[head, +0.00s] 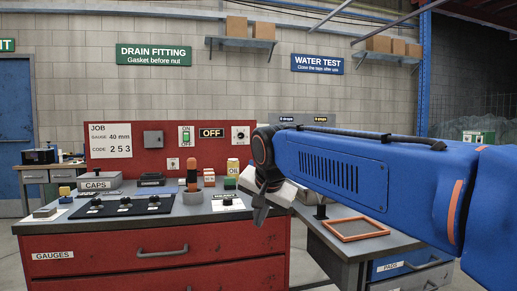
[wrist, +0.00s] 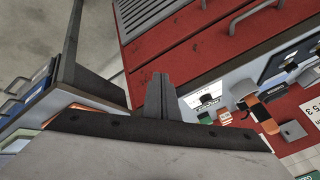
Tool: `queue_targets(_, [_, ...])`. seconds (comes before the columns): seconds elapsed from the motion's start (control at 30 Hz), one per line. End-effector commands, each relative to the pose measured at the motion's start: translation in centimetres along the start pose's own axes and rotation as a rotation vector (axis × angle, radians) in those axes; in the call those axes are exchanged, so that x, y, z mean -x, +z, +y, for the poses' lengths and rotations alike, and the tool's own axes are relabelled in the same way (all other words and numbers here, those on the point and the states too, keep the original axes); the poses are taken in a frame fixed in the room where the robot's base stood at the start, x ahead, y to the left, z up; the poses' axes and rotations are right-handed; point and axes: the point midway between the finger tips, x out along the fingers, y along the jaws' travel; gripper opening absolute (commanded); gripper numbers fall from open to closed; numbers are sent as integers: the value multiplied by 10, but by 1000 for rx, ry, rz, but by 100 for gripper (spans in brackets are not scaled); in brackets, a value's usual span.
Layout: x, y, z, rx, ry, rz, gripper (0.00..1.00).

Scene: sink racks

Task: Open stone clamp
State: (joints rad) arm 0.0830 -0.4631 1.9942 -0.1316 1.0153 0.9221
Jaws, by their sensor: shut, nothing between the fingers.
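My gripper (head: 261,208) is shut, its dark fingers pointing down at the right end of the red bench. In the wrist view the fingers (wrist: 159,82) are together with nothing between them. A small dark item on a white labelled card (head: 228,202) lies on the bench top just left of my gripper. It also shows in the wrist view (wrist: 208,98), right of the fingertips and apart from them. Its label is too small to read, so I cannot tell whether it is the stone clamp, or whether it is open. I make out no other clamp.
A red backboard (head: 170,140) rises behind. An orange frame (head: 355,229) lies on the lower bench at right.

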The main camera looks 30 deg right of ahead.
Motion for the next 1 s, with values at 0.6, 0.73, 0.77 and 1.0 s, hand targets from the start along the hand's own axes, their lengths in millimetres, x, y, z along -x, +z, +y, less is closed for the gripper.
queue_targets(0.6, [48, -243, -138, -1032, -147, 237, 0])
queue_targets(0.73, [50, -259, -144, -1110, -167, 252, 0])
queue_targets(0.77, [50, -261, -144, -1118, -169, 253, 0])
queue_targets(1.0, [30, -268, -144, -1129, -169, 254, 0])
